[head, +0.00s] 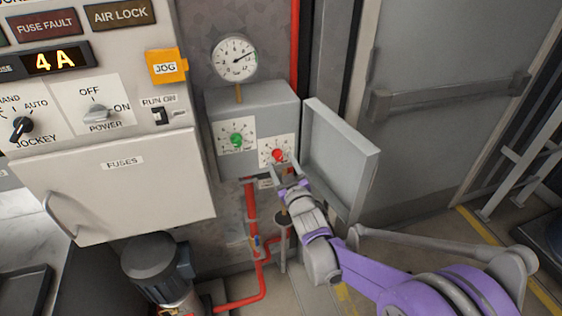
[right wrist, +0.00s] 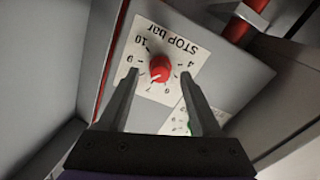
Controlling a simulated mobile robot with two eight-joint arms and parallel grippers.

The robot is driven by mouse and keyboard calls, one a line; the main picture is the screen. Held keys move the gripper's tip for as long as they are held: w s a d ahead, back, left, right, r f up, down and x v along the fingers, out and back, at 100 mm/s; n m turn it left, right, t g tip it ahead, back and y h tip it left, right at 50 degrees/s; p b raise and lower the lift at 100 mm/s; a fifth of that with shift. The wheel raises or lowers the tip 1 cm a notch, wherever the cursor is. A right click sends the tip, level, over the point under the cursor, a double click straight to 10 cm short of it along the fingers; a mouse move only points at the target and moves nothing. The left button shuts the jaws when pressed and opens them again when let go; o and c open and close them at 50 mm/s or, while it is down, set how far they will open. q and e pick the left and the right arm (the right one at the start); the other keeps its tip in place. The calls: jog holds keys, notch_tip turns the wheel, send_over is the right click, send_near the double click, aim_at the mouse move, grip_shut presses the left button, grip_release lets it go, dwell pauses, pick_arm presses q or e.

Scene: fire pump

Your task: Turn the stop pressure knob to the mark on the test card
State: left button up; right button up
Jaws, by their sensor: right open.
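The red stop pressure knob (head: 277,155) is on a white dial plate on the grey pressure switch box, next to a green knob (head: 236,139). In the right wrist view the red knob (right wrist: 160,68) sits on the plate marked "STOP bar" (right wrist: 180,45), its pale pointer mark toward the 7. My right gripper (head: 287,174) is open in front of the red knob. In the right wrist view its fingertips (right wrist: 158,74) stand either side of the knob with gaps. I cannot make out a test card. My left gripper is not in view.
The box's grey door (head: 342,155) hangs open to the right, close beside my right arm. A gauge (head: 235,57) stands above the box. Red pipes (head: 252,215) run below. The pump panel (head: 110,175) is left, with an orange JOG tag (head: 166,67).

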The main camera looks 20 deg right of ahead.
jog(key=shift+w, duration=0.45)
jog(key=shift+c, duration=0.2)
grip_shut()
